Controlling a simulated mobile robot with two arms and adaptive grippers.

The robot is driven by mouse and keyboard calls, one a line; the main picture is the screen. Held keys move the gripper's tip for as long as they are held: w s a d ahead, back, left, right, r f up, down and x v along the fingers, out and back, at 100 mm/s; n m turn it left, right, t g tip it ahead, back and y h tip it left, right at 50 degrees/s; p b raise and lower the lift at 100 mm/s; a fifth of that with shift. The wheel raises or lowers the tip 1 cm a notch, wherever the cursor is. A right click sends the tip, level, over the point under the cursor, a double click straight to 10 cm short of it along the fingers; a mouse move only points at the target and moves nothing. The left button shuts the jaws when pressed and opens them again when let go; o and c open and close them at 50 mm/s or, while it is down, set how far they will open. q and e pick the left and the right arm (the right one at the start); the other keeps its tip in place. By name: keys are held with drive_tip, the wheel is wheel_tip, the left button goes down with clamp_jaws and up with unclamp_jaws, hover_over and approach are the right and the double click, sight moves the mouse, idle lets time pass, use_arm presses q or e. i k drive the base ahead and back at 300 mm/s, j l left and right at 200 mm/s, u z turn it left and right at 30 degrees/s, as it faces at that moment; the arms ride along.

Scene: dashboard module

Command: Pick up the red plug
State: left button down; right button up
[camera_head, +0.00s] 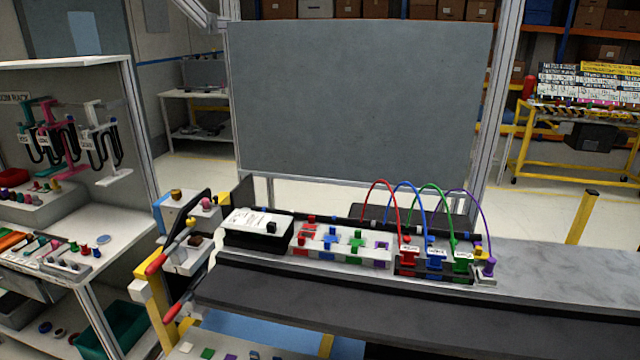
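The red plug (408,246) stands at the left end of a row of coloured plugs in a dark block (405,268) on the dashboard module. A red cable (380,181) arches up from it and comes down behind to its left. A blue plug (431,247) and a green plug (458,250) stand to its right, with a purple plug (489,267) at the right end. Smaller red pieces (302,243) sit on the light panel to the left, so which red piece counts as the plug is not fully certain. Neither of my grippers shows in the head view.
A black box with a white top (258,222) sits left of the panel. Red-handled tools (155,263) stick out at the bench's left end. The grey bench top (570,270) is clear at right. A large grey board (360,95) stands behind.

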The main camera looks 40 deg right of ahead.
sight(408, 260)
drive_tip(key=z, duration=1.8)
